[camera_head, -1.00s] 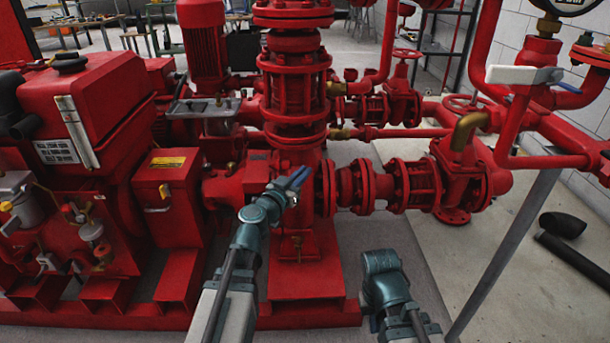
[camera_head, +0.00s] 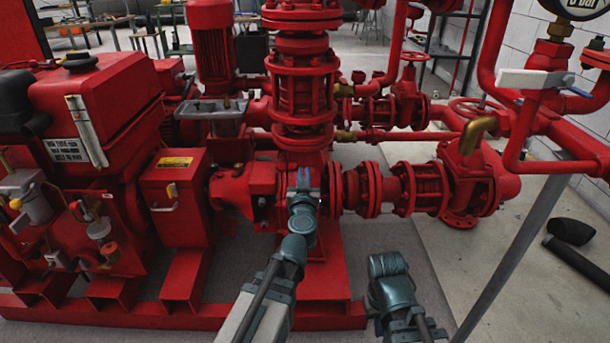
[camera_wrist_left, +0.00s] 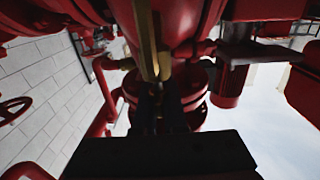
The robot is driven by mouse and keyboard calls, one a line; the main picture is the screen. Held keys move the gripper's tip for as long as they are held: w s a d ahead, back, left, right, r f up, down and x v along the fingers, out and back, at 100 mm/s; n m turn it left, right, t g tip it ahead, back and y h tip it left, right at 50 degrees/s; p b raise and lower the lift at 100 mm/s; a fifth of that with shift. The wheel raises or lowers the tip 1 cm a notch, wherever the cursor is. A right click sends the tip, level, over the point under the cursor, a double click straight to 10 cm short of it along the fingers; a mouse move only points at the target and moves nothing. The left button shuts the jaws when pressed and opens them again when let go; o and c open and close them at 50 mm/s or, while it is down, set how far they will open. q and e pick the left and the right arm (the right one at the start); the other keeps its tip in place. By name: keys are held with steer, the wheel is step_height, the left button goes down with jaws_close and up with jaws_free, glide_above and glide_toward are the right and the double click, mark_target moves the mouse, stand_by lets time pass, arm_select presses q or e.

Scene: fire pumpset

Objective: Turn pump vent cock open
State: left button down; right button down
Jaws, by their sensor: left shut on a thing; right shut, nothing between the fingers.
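The pump vent cock, a brass fitting with a thin brass lever (camera_wrist_left: 146,40), shows at the top centre of the left wrist view, against the red pump casing (camera_wrist_left: 185,25). My left gripper (camera_head: 304,180) reaches the front of the red pump below its upright flanged column in the head view. Its dark fingers (camera_wrist_left: 160,95) are shut on the brass cock in the left wrist view. In the head view the gripper hides the cock. My right arm's teal wrist (camera_head: 388,266) is low at right of centre, away from the pump; its shut fingers are mostly hidden.
Left of the pump stand a red control box (camera_head: 175,195) and a red engine (camera_head: 95,100). Flanged pipes and a valve (camera_head: 465,180) run to the right. A grey post (camera_head: 520,245) slants at right.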

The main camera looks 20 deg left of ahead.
arm_select(q)
steer(key=shift+a+n+y, duration=0.1)
steer(key=shift+n+y, duration=0.2)
steer(key=shift+y, duration=0.1)
steer(key=c, duration=1)
jaws_free()
